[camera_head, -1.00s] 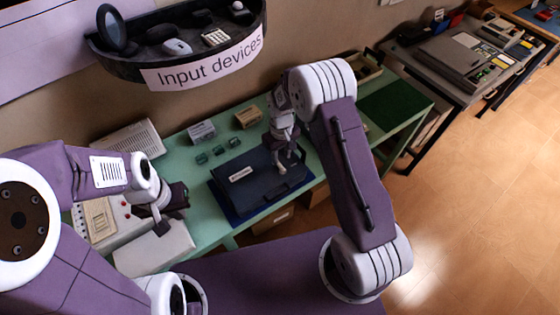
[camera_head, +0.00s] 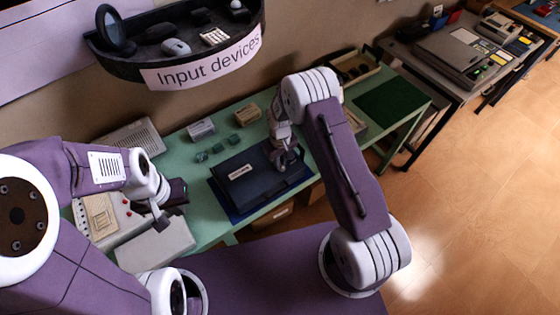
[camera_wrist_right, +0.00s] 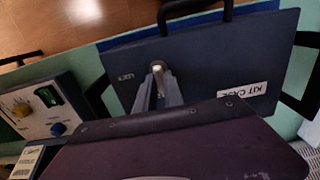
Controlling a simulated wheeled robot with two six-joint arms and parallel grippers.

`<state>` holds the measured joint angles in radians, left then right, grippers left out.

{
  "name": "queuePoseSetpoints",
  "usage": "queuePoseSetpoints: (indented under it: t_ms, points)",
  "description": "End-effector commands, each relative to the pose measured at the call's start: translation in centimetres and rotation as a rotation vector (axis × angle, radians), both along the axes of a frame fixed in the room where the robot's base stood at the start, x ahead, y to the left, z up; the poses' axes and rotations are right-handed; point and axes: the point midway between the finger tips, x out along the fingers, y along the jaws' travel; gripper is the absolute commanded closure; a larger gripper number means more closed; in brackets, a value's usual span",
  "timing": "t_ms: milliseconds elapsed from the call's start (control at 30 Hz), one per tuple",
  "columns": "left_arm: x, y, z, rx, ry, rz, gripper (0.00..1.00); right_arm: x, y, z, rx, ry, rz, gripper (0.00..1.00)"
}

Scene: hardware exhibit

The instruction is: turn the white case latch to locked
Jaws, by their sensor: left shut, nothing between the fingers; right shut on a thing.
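The dark blue kit case (camera_head: 235,188) lies closed on the green table and also shows in the right wrist view (camera_wrist_right: 210,60). A white latch (camera_wrist_right: 157,66) sits on its lid near the handle edge. My right gripper (camera_wrist_right: 157,74) is shut on the latch, and its fingers hide most of it. In the head view my right gripper (camera_head: 284,166) is over the case's right part; the latch cannot be made out there. My left gripper (camera_head: 160,224) is shut and empty, above the white box at the left.
A white box (camera_head: 155,247) and a control panel with knobs (camera_head: 98,215) stand left of the case. Small boxes (camera_head: 201,129) and green blocks (camera_head: 218,148) lie behind it. An "Input devices" shelf (camera_head: 200,65) hangs above. A green mat (camera_head: 390,105) lies at the table's right.

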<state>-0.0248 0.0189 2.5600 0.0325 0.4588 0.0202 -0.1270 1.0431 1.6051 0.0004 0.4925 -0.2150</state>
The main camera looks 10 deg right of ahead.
Motion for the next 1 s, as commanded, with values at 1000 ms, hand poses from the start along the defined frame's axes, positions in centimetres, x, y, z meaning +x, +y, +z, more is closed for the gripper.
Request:
queuePoseSetpoints:
  t_ms: [1000]
  points:
    - [0.0,0.0,-2.5,0.000,0.000,0.000,1.00,-0.1,-0.8,-0.1,-0.001,0.002,-0.782,1.00]
